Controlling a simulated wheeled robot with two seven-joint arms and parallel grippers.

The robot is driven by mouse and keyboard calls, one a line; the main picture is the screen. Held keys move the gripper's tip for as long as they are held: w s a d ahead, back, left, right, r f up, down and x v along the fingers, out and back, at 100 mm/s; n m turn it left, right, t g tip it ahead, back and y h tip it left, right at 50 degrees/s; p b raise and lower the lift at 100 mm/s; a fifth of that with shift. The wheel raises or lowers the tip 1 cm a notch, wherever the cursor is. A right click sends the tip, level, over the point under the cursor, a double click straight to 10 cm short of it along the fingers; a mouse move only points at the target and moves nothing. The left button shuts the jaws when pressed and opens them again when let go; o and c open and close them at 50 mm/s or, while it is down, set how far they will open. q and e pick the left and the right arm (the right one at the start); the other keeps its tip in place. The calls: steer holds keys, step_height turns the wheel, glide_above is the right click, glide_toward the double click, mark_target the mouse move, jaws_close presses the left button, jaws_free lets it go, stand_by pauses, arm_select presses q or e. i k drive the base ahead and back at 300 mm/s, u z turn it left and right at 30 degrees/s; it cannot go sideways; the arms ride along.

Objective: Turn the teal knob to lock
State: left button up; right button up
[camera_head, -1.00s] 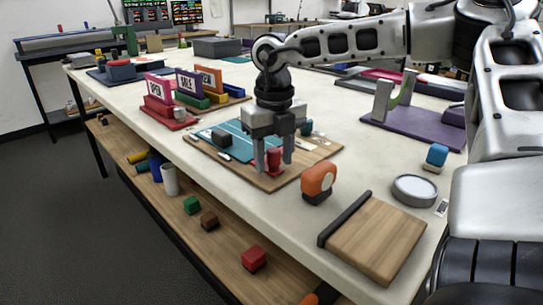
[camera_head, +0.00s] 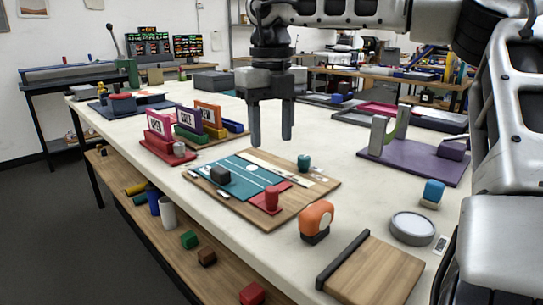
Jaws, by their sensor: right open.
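A teal knob (camera_head: 304,162) stands upright near the back right corner of a wooden board (camera_head: 284,213) on the white table. The board also carries a teal panel (camera_head: 240,182) with a dark block on it, and a red knob (camera_head: 271,198) on a red plate. My right gripper (camera_head: 271,140) hangs above the board with its two fingers pointing down, apart and empty. In the picture its fingertips are up and left of the teal knob, clear of it. My left gripper is not in view.
An orange-topped object (camera_head: 316,219) and a wooden block with a dark edge (camera_head: 372,268) lie in front. A purple stand (camera_head: 415,165) and a round grey disc (camera_head: 412,227) are to the right. Small signs (camera_head: 208,116) stand at the left.

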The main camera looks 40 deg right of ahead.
mark_target(303, 161)
steer(key=k, duration=1.5)
